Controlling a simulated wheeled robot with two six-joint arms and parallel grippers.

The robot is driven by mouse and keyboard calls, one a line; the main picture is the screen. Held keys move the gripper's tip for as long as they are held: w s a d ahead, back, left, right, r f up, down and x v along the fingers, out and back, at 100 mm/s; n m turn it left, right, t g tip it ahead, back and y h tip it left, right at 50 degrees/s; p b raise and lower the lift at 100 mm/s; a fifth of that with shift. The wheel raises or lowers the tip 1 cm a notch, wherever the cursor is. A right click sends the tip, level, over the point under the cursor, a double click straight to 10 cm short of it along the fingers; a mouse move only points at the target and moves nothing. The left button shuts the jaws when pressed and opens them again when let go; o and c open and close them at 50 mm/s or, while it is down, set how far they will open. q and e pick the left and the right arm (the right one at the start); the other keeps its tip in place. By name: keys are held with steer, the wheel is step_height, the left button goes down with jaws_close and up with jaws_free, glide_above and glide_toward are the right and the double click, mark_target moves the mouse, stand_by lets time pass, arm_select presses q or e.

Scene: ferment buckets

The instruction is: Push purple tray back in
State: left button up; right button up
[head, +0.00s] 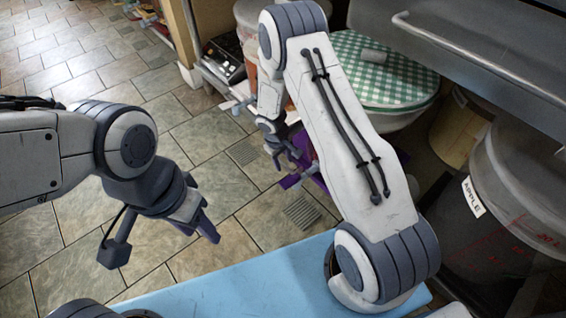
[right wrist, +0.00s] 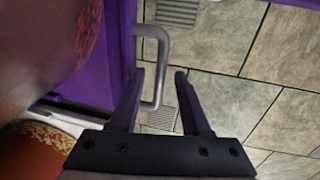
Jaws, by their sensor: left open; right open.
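The purple tray (head: 304,158) shows in the head view beyond my right arm, which hides most of it. In the right wrist view the tray's purple edge (right wrist: 119,45) runs down the left side, with a curved metal handle (right wrist: 163,62) on its front. My right gripper (right wrist: 160,72) is open. Its two fingers appear on either side of the lower part of the handle; I cannot tell whether they touch it. In the head view my right gripper (head: 279,155) is beside the tray. My left gripper (head: 200,225) is open and empty over the floor.
A rounded translucent container (right wrist: 45,40) sits on the tray. A bucket with a green checkered cover (head: 375,75) and a large bucket labelled apple (head: 515,215) stand at the right, below a metal shelf (head: 480,60). The tiled floor (head: 190,140) at the left is clear.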

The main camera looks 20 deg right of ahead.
jaws_close()
steer(key=shift+r, duration=0.1)
stand_by(1.3)
